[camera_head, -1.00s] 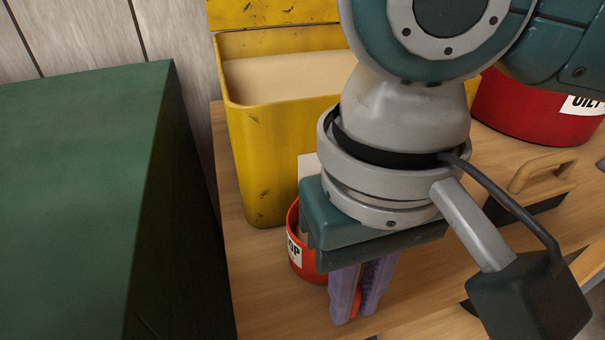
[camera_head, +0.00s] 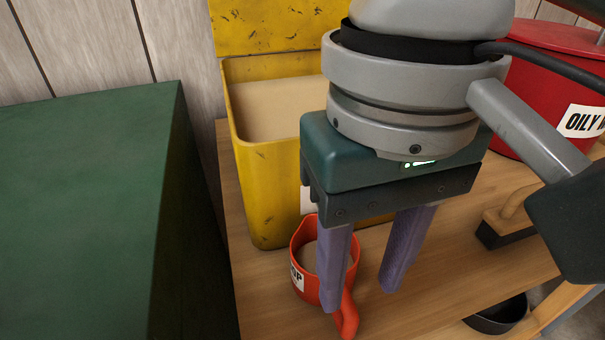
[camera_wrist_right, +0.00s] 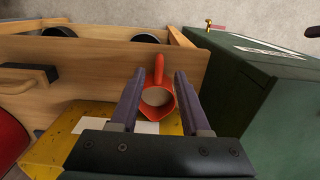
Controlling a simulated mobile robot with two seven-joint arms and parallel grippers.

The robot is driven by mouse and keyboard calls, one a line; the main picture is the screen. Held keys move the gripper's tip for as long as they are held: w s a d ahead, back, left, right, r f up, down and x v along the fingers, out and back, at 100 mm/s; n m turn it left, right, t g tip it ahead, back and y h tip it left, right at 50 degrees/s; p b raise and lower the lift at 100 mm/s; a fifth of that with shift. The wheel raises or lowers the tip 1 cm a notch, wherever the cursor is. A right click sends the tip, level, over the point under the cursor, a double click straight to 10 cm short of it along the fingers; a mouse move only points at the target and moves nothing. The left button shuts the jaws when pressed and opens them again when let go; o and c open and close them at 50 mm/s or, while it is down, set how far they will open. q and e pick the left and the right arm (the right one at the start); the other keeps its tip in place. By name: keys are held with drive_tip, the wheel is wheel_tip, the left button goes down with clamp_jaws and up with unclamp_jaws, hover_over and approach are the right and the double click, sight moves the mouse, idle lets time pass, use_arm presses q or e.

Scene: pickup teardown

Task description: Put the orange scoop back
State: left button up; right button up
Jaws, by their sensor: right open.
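The orange scoop (camera_head: 301,262) stands upright on the wooden bench, in front of the yellow bin (camera_head: 262,190). It carries a partly hidden label and holds pale beige material. Its handle (camera_head: 347,318) points toward the head camera. My right gripper (camera_head: 361,294) is open, its purple fingers pointing down. In the head view, one finger covers part of the scoop and the other is to its right. In the right wrist view, the scoop (camera_wrist_right: 157,97) shows between the spread fingers; contact cannot be told. My left gripper is not in view.
The yellow bin has its lid raised and holds beige material. A large green box (camera_head: 85,200) stands at the left. A red oily-waste can (camera_head: 540,75) is at the back right. A wooden handle and a black round container (camera_head: 497,318) are at the right.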

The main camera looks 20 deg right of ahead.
wheel_tip(320, 180, up, 4)
drive_tip(key=r+p, duration=0.1)
drive_tip(key=s+a+f+n+t+y, duration=0.2)
drive_tip(key=s+a+f+y, duration=0.15)
drive_tip(key=a+y, duration=0.2)
drive_tip(key=s+d+f+t+h, duration=0.1)
drive_tip(key=s+d+f+h, duration=0.1)
drive_tip(key=d, duration=0.5)
drive_tip(key=s+d+f+h, duration=0.3)
drive_tip(key=d+f, duration=0.1)
drive_tip(key=d, duration=0.3)
drive_tip(key=shift+s+d+f+t, duration=0.15)
drive_tip(key=shift+s+d+t, duration=0.05)
drive_tip(key=shift+d+t, duration=0.2)
drive_tip(key=shift+c, duration=0.3)
